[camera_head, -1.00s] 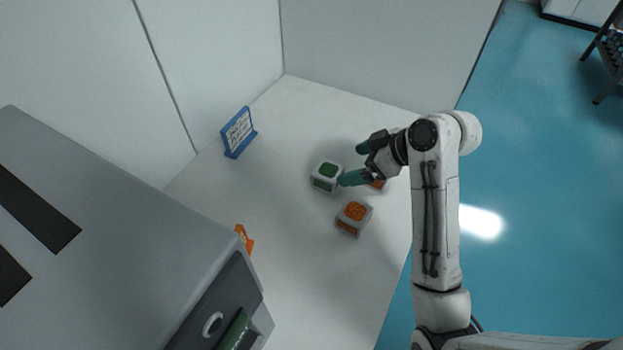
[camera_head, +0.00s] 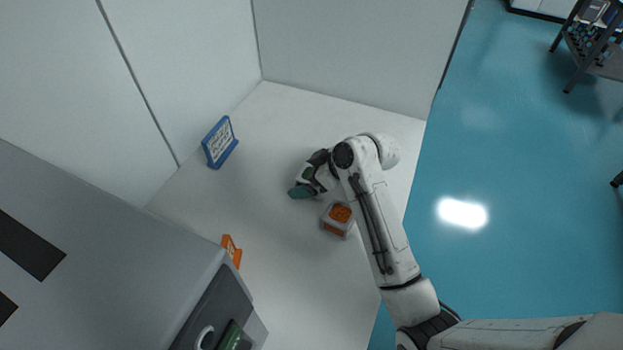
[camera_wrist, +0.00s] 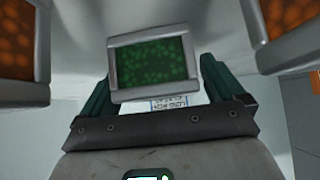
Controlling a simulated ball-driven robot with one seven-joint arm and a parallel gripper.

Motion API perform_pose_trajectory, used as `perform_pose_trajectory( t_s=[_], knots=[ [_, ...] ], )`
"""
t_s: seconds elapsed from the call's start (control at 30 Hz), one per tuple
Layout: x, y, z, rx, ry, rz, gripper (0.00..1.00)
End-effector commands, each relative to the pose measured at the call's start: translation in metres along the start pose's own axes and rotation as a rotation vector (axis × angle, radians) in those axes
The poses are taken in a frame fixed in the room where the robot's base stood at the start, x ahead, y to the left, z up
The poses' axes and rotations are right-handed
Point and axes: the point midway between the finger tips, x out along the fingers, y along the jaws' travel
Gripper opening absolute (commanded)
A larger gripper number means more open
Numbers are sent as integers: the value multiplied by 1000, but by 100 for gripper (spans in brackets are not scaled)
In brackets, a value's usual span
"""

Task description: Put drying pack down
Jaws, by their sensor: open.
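The green drying pack, a grey-framed box with a green face, fills the upper middle of the wrist view (camera_wrist: 152,62). My gripper (camera_wrist: 155,78) is open, with one teal finger on each side of the pack; I cannot tell whether they touch it. In the head view my gripper (camera_head: 303,187) is low over the white table and hides most of the green pack. An orange pack (camera_head: 338,217) sits on the table just right of and nearer than my gripper. The wrist view shows orange packs at the left edge (camera_wrist: 18,42) and upper right (camera_wrist: 288,18).
A blue-framed sign (camera_head: 219,143) stands at the table's back left. An orange sign (camera_head: 231,250) stands beside a large grey machine (camera_head: 120,215) at the left. White walls close the back. The table (camera_head: 290,285) is clear in front; blue floor lies to its right.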

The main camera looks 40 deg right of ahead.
Motion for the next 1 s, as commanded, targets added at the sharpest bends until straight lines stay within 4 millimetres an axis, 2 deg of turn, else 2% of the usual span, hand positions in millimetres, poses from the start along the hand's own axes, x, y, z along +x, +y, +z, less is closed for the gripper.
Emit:
perform_pose_trajectory(
  t_s=[0.23, 0.9, 1.0],
  knots=[
    [1, 0, 0, 0, 1, 1, 95],
    [1, 0, 0, 0, 1, 1, 31],
    [1, 0, 0, 0, 1, 1, 30]
  ],
)
